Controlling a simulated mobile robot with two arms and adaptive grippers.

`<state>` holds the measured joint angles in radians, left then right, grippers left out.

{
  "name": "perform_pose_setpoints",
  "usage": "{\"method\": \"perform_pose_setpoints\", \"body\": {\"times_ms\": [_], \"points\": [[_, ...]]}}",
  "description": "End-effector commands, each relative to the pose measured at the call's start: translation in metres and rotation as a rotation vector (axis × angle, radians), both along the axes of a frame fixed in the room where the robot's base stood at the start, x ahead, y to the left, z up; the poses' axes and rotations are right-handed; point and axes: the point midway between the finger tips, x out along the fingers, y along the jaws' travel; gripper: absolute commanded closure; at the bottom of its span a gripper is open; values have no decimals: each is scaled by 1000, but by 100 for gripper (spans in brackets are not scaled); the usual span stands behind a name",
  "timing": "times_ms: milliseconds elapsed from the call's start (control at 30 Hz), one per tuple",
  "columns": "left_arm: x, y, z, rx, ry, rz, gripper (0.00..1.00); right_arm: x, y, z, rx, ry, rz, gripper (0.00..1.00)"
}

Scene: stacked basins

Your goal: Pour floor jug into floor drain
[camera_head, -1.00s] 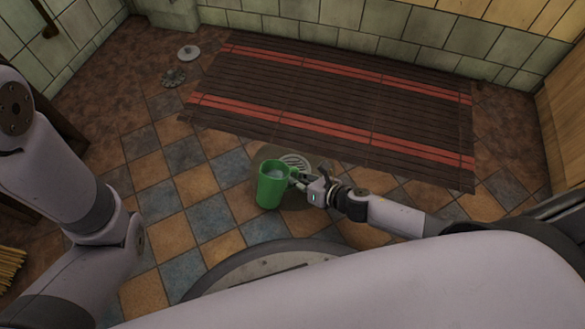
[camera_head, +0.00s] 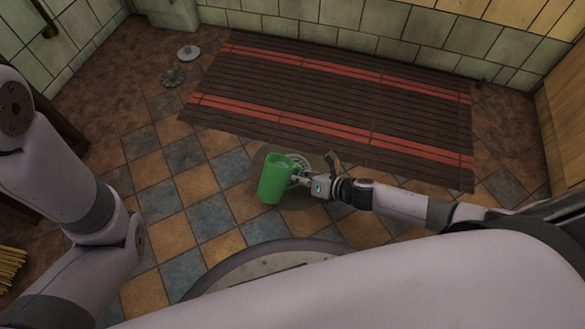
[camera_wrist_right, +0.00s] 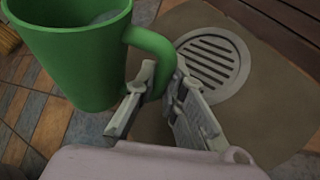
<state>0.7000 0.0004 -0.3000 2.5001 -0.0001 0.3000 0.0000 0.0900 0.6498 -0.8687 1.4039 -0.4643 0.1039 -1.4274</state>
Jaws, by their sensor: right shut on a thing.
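The green jug (camera_head: 274,181) is in the middle of the head view, tilted with its open top leaning toward the drain side. My right gripper (camera_head: 302,180) is shut on the jug's handle, from the right of it. In the right wrist view the jug (camera_wrist_right: 80,58) fills the upper left and something greyish shows inside it. The gripper's fingers (camera_wrist_right: 160,100) close around the handle there. The round slotted floor drain (camera_wrist_right: 212,62) lies behind and to the right of the handle; in the head view the jug and gripper partly hide the drain (camera_head: 301,161). My left gripper is out of view.
A dark slatted mat (camera_head: 340,105) with red stripes lies behind the drain. Two small round items, a pale one (camera_head: 188,53) and a grey one (camera_head: 172,77), lie on the floor at the back left. Bare tiles (camera_head: 200,190) are clear left of the jug.

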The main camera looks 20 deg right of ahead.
Motion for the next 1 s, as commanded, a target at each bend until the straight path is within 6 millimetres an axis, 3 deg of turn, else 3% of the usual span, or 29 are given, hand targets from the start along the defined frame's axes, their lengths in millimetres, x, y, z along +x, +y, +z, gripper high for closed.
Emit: {"method": "perform_pose_setpoints", "body": {"times_ms": [1000], "points": [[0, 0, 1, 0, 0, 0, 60, -1, 2, 4, 108, 86, 3, 100]]}}
